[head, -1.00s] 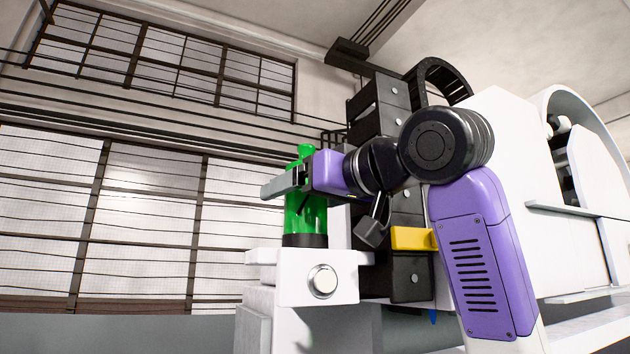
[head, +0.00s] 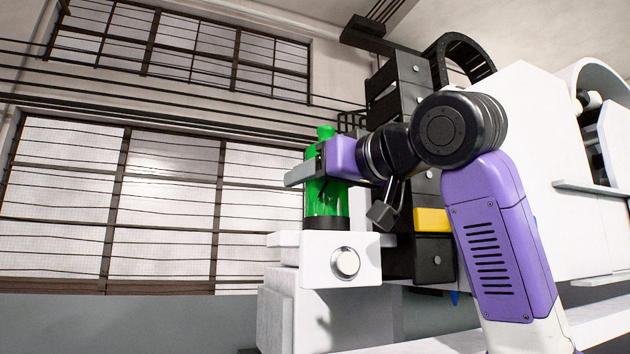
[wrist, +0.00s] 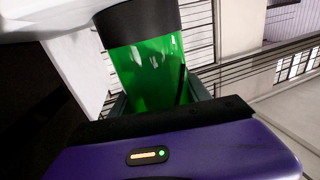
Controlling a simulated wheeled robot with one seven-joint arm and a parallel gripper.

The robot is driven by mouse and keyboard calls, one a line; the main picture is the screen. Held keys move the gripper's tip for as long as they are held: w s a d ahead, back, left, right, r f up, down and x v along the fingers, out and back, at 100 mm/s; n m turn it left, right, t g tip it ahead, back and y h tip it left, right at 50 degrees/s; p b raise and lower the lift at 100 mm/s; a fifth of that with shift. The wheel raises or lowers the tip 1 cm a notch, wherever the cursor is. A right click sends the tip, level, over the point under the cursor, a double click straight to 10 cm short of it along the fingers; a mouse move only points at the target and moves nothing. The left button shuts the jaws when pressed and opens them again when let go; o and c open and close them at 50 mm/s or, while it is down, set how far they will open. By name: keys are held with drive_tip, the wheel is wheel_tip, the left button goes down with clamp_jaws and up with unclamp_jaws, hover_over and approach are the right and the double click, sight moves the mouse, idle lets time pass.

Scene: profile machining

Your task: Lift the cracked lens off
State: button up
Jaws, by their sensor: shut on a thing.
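The lens is a green translucent cylinder (head: 327,199) with a narrower knob on top. It stands upright on a black collar (head: 326,223) on the white housing (head: 290,242) in the head view. My gripper (head: 303,174) is shut on the lens from the right side, about midway up. Its grey fingers cross the lens and hide part of it. In the wrist view the green lens (wrist: 148,72) lies between the fingers, with the black collar (wrist: 140,20) at its end. I see no gap between lens and collar. I cannot make out a crack.
The white housing carries a round silver knob (head: 345,263) on its front. A black stacked column with a yellow block (head: 432,220) stands behind my arm. A large white machine (head: 535,150) fills the right. The space above and left of the lens is clear, with windows (head: 165,185) far behind.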

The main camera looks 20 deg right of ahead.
clamp_jaws()
drive_tip(key=shift+r, duration=0.2)
drive_tip(key=shift+r, duration=1.35)
drive_tip(key=shift+r, duration=2)
